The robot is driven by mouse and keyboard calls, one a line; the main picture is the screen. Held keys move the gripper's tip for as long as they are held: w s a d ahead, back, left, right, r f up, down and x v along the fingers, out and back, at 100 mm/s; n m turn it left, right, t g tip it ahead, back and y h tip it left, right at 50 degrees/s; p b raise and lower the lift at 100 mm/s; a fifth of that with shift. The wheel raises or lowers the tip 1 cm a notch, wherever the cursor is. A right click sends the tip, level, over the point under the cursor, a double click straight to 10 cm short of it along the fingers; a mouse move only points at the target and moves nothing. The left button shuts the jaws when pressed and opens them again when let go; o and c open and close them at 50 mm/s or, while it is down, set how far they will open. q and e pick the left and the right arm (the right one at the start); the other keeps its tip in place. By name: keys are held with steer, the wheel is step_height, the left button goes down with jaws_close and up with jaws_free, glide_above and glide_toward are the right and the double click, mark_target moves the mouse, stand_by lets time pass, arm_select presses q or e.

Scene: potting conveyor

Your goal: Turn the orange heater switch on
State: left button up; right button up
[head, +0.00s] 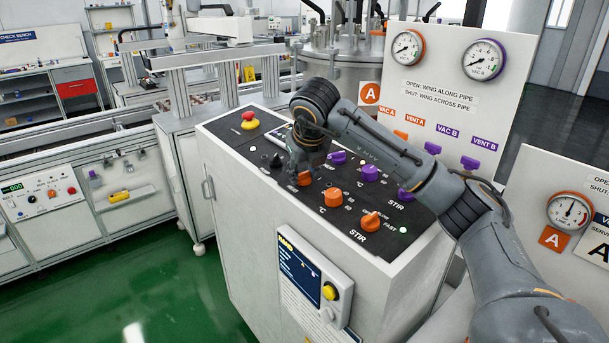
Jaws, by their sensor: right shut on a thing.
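The orange heater switch (305,179) is at the left end of a row of orange controls on the dark panel (390,238) of the white console. My right gripper (304,168) comes down over it from above, shut on it. The gripper covers much of the switch, so its marked position cannot be read. To its right in the same row are an orange °C knob (332,197) and an orange STIR knob (370,221). My left gripper is not in view.
Purple knobs (369,173) form a row behind, partly beneath my right arm. A red and yellow stop button (249,120) and a small black knob (275,160) lie to the left. A gauge board (450,75) stands behind. Green floor (180,300) is open at the front left.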

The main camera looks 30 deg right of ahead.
steer(key=shift+a+m+h+b, duration=0.15)
steer(key=shift+m+h+b, duration=0.45)
steer(key=shift+m, duration=1)
steer(key=shift+r, duration=0.1)
steer(key=o, duration=1.2)
steer(key=shift+c, duration=0.2)
steer(key=shift+r, duration=0.15)
steer(key=v, duration=1.1)
steer(key=shift+a+r, duration=0.25)
steer(key=shift+a, duration=0.05)
